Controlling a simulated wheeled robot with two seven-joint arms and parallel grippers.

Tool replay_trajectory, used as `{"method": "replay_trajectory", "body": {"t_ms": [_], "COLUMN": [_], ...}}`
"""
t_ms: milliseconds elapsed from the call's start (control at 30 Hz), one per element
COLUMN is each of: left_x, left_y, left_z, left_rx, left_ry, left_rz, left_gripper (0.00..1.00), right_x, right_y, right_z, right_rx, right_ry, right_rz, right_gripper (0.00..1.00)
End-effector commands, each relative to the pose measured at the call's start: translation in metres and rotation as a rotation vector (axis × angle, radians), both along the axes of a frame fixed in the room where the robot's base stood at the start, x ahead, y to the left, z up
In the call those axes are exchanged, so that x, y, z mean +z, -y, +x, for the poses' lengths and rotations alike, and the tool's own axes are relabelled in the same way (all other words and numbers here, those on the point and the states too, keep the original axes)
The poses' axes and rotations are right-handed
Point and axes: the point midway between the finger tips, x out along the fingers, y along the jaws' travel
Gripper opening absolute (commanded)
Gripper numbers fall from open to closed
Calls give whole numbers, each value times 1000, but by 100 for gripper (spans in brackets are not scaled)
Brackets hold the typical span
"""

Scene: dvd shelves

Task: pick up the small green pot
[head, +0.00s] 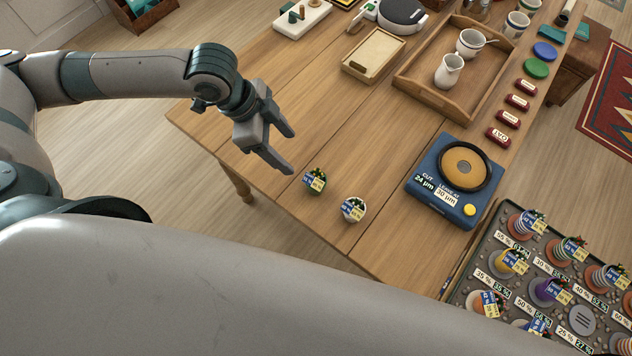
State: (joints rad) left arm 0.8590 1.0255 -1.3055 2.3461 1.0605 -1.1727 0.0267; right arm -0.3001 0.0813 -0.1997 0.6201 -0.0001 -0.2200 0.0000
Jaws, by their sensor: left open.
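A small green pot (315,184) with a blue, yellow and white label and a bit of plant stands on the wooden table near its front edge. A similar small white pot (353,209) stands to its right, apart from it. My left gripper (288,153) is open and empty over the table, just up and to the left of the green pot. Its fingers point toward the pot without visibly touching it. My right gripper is not in view.
A blue device (453,205) with a round tan disc stands right of the pots. A tray (475,311) of labelled pots lies at lower right. A wooden tray (413,81) with cups and a small beige tray (374,52) stand farther back. The table around the green pot is mostly clear.

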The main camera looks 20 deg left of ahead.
Motion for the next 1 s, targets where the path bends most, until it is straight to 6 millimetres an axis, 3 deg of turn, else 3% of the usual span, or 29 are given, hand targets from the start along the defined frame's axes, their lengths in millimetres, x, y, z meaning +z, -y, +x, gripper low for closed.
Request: {"method": "replay_trajectory", "body": {"t_ms": [467, 667, 1000], "left_x": [-7, -31, -87], "left_y": [3, 13, 36], "left_z": [1, 4, 11], "left_rx": [1, 0, 0], "left_ry": [-1, -2, -2], "left_rz": [1, 0, 0], "left_gripper": [62, 62, 62], "right_x": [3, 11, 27], "right_y": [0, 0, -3], "right_z": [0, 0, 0], "right_rx": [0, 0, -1], "right_ry": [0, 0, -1], "right_rz": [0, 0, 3], "right_gripper": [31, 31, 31]}}
